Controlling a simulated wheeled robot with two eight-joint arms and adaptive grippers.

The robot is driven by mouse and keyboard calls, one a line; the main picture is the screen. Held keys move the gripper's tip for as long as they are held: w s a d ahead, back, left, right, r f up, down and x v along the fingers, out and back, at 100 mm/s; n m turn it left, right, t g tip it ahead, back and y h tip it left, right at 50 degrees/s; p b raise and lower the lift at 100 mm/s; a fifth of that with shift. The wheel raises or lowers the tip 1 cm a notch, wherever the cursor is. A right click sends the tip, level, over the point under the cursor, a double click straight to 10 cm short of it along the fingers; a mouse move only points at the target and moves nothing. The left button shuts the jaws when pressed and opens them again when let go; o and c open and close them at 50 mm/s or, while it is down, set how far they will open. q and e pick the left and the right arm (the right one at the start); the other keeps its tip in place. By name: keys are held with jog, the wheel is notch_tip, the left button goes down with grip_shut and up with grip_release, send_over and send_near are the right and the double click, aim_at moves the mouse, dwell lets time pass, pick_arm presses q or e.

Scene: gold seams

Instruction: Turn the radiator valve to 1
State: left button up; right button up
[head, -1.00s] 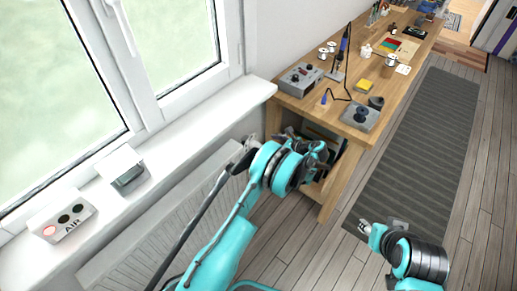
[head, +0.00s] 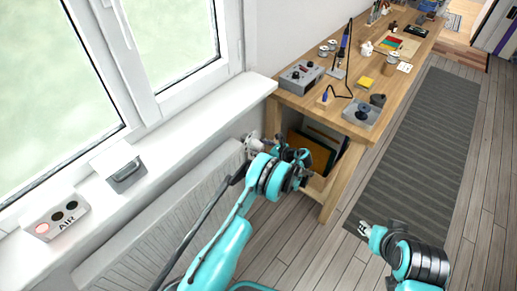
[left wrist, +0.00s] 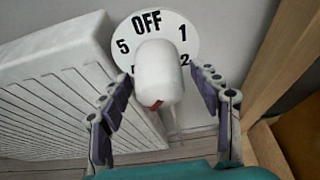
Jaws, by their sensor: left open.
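The radiator valve shows in the left wrist view as a white rounded knob (left wrist: 158,72) in front of a round white dial (left wrist: 146,24). OFF is at the dial's top, 5 at left, 1 and 2 at right; the lower numbers are hidden. A red mark shows on the knob's lower end, turned away from the 1. My left gripper (left wrist: 161,84) is open, with one finger on each side of the knob and gaps visible. In the head view the valve (head: 253,144) is small, beside my left gripper (head: 273,143). My right gripper (head: 364,228) is over the floor mat.
The white radiator (head: 150,228) is below the window sill (head: 185,125). A grey box (head: 126,175) and an AIR box (head: 56,219) with round lights stand on the sill. The wooden workbench (head: 327,112) with tools is close to the valve's right. A grey mat (head: 425,150) covers open floor.

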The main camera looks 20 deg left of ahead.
pick_arm(q)
jog(key=shift+c, duration=0.3)
jog(key=c, duration=1.1)
jog(key=shift+w+r+n+t+h, duration=0.1)
jog(key=shift+n+t+h, duration=0.2)
jog(key=shift+n+t, duration=1.65)
jog(key=shift+n+g, duration=0.25)
jog(key=shift+n, duration=0.2)
jog(key=o, duration=1.2)
jog(key=shift+c, duration=0.2)
